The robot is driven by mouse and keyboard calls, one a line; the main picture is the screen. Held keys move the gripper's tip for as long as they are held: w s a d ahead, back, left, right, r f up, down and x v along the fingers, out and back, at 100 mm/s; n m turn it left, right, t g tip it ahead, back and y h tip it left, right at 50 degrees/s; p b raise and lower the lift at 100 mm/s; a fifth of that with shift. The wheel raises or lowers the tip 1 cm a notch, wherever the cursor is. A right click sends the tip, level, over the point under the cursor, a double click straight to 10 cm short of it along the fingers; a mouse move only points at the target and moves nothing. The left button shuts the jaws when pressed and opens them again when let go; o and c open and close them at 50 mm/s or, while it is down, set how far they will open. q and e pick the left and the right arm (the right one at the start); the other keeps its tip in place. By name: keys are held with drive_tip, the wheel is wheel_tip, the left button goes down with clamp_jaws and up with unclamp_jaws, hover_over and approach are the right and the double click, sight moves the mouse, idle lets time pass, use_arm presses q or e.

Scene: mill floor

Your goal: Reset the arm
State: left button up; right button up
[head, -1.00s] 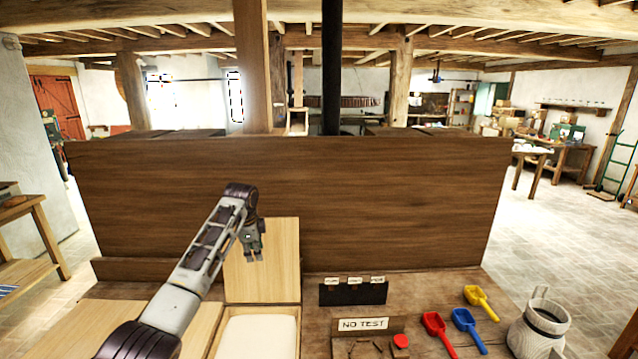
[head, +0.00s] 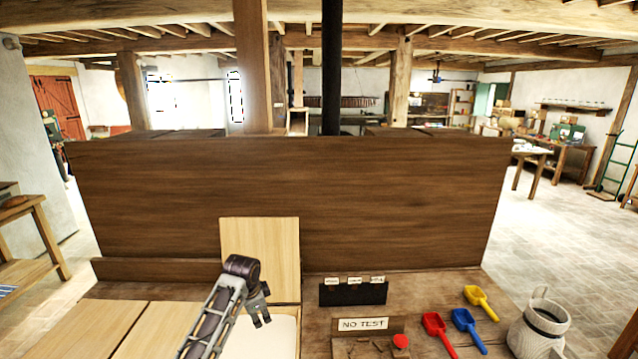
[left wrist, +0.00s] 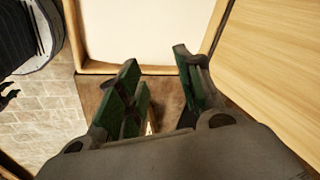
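My left arm comes in from the bottom of the head view. My left gripper (head: 262,317) hangs over the open wooden bin with white contents, in front of its raised lid. In the left wrist view the left gripper's green-padded fingers (left wrist: 160,95) stand apart with nothing between them. The bin's white contents (left wrist: 150,30) lie beyond the fingertips there. My right gripper is not in view.
The raised pale lid (head: 260,245) leans near the brown back panel (head: 400,200). Closed pale lids (head: 90,328) lie left.

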use_arm(q)
drive_tip(key=s+a+f+n, duration=0.1)
drive_tip(key=s+f+n, duration=0.25)
drive_tip(key=s, duration=0.85)
drive_tip(key=s+a+f+n, duration=0.1)
drive_tip(key=s+f+n, duration=0.25)
drive_tip(key=s, duration=0.85)
drive_tip(key=s+a+r+n, duration=0.2)
drive_tip(key=s+r+n, duration=0.1)
drive_tip(key=s, duration=0.8)
drive_tip(key=s+f+g+b, duration=0.1)
drive_tip(key=s+f+b, duration=0.15)
drive_tip(key=f, duration=3.35)
drive_tip(key=s+a+f, duration=0.2)
drive_tip(key=s+f, duration=0.8)
drive_tip(key=s, duration=0.1)
drive_tip(key=s+a+f+g+b, duration=0.1)
drive_tip(key=s+a+f, duration=0.1)
drive_tip(key=s+f, duration=0.9)
drive_tip(key=shift+s+a+y+b, duration=0.15)
drive_tip(key=shift+s+y+b, duration=0.15)
drive_tip(key=shift+s, duration=0.1)
